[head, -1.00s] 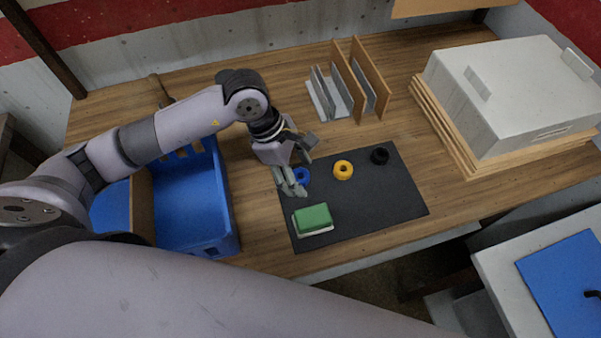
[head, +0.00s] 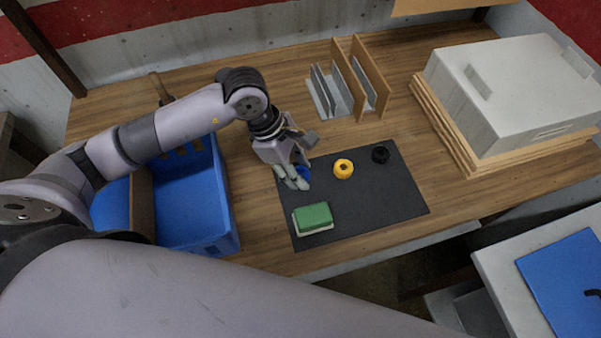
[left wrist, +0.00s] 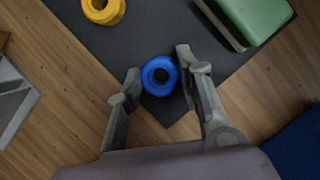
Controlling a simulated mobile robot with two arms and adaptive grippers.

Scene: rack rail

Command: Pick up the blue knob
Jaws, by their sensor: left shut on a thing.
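The blue knob (head: 304,172) is a ring-shaped piece near the left edge of the dark mat (head: 370,205). In the left wrist view the blue knob (left wrist: 159,76) sits between the two fingers of my left gripper (left wrist: 160,84). My left gripper (head: 300,178) is shut on the knob, with a finger at each side of it. Part of the knob is hidden by the gripper in the head view. I cannot tell whether the knob touches the mat. My right gripper is in neither view.
A yellow knob (head: 343,169) and a black knob (head: 380,154) stand on the mat to the right. A green block (head: 313,217) lies at the mat's front left. A blue bin (head: 195,205) stands left, an upright divider rack (head: 345,85) behind. The mat's right front is clear.

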